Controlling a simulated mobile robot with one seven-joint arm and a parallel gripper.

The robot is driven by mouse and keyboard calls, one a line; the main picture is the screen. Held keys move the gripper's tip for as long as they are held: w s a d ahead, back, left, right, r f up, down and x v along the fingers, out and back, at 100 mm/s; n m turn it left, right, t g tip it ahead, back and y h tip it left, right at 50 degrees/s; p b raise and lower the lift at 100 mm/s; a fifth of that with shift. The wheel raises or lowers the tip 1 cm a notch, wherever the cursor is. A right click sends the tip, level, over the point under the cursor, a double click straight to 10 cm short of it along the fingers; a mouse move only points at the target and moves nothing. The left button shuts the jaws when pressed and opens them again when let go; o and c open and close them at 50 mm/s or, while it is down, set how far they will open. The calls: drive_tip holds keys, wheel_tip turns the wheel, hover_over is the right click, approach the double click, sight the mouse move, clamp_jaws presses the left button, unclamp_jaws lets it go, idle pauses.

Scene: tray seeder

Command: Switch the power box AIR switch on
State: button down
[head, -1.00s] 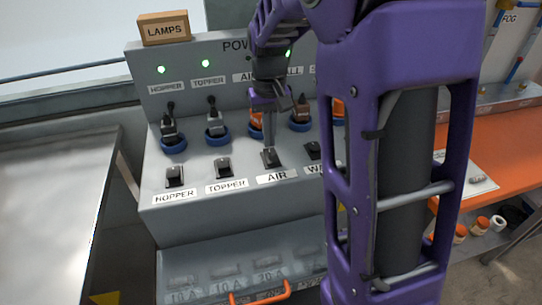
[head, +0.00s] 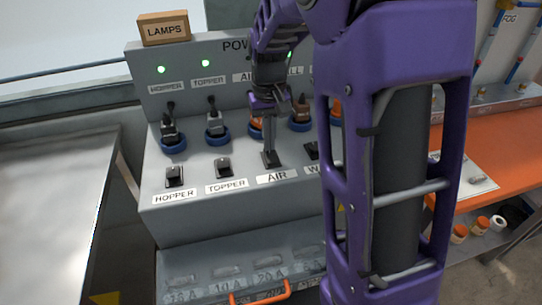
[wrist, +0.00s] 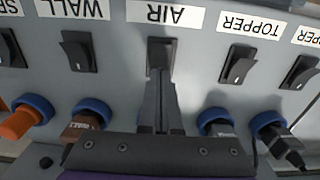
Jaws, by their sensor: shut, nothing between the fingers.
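The power box (head: 165,222) is a grey sloped console with a row of black rocker switches. The AIR switch (head: 271,158) sits above the AIR label (head: 277,176), between the TOPPER and WALL switches. My gripper (head: 270,151) is shut and empty, pointing down with its fingertips at the AIR switch. In the wrist view the closed fingers (wrist: 161,75) cover part of the AIR switch (wrist: 161,50). They look to be touching it or very close. Which way the rocker is tipped is hard to tell. The AIR lamp is hidden behind my arm.
The TOPPER switch (head: 223,168) and HOPPER switch (head: 174,176) are to the left, the WALL switch (wrist: 80,51) on the other side. Plugs in blue sockets (head: 217,137) stand behind the switches. HOPPER (head: 161,69) and TOPPER (head: 205,63) lamps glow green.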

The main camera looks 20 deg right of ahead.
drive_tip(key=shift+f, duration=0.45)
idle(0.3)
wheel_tip(320, 180, up, 7)
drive_tip(key=p, duration=0.6)
idle(0.5)
